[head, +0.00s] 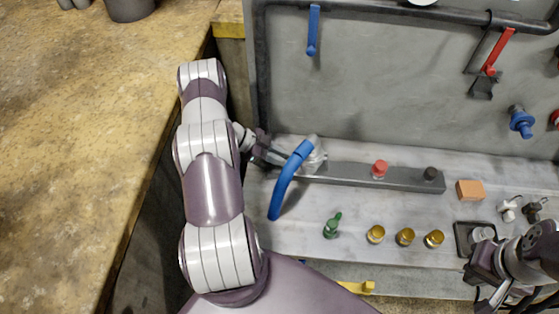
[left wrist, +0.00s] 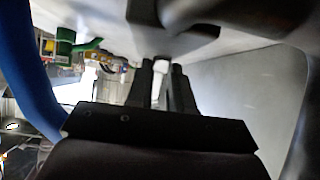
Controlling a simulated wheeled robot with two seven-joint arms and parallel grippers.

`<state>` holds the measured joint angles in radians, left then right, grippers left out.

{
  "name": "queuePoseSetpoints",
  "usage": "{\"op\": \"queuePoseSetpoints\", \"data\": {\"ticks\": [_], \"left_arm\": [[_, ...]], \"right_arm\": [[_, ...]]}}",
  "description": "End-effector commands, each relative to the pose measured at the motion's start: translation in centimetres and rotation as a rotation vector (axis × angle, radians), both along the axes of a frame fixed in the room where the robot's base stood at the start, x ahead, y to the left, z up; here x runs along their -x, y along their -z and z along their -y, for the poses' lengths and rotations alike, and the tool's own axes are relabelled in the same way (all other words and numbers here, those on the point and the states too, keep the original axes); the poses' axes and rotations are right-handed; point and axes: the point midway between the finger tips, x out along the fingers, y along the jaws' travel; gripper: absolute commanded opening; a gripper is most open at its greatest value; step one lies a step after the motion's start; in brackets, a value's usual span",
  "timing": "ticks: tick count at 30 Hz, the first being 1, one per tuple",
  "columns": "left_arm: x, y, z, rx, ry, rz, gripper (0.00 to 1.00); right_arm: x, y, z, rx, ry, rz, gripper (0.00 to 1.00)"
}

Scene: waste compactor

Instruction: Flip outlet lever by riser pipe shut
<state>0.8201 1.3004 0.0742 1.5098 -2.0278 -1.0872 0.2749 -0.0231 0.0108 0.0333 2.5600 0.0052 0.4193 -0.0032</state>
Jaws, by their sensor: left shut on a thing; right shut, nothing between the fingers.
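A thick blue curved piece (head: 283,185) comes off a silver fitting (head: 315,152) at the left end of a grey bar (head: 350,177). My left gripper (head: 279,158) reaches in beside them and is shut on a small part at the bar's left end, mostly hidden by the fingers. I cannot tell the lever's angle. In the left wrist view the fingers (left wrist: 164,85) meet a dark part (left wrist: 145,12), and the blue piece (left wrist: 32,75) curves past on the left. A dark riser pipe (head: 262,80) runs up the panel's left edge. My right gripper (head: 484,288) is shut and empty at lower right.
A blue lever (head: 313,30) and a red lever (head: 498,50) are on the upper panel. The front ledge has clear gaps.

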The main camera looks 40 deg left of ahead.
Motion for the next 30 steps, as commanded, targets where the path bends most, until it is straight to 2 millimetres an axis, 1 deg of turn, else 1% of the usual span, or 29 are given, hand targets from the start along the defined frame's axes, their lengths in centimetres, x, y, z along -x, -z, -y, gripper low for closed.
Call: {"op": "queuePoseSetpoints", "data": {"ticks": [1,3,15,16,17,18,26,29,30], "left_arm": [[0.0,0.3,0.0,0.005,-0.001,0.003,0.0],[0.0,0.3,0.0,0.015,-0.001,0.006,0.0],[0.0,0.2,0.1,0.02,0.0,0.009,0.0],[0.0,0.2,0.1,0.021,-0.001,0.008,0.24],[0.0,0.2,0.1,0.02,0.0,0.009,0.34],[0.0,0.2,0.1,0.02,0.0,0.009,0.47],[0.0,0.2,0.1,0.021,-0.001,0.01,0.47],[0.3,-0.1,-0.6,0.019,-0.001,0.011,0.47],[0.5,-0.4,-1.2,0.019,-0.004,0.012,0.47]], "right_arm": [[0.0,0.4,0.0,0.0,0.0,0.0,0.0],[0.0,0.6,0.0,0.0,0.0,0.0,0.0],[0.0,0.6,0.0,0.0,0.0,0.0,0.0],[0.0,0.6,0.0,0.0,0.0,0.0,0.0],[0.0,0.6,0.0,0.0,0.0,0.0,0.0],[0.0,0.6,0.0,0.0,0.0,0.0,0.0],[0.0,0.6,0.0,0.0,0.0,0.0,0.0],[0.0,1.1,0.0,0.0,0.0,0.0,0.0],[0.0,1.4,0.0,0.0,0.0,0.0,0.0]]}}
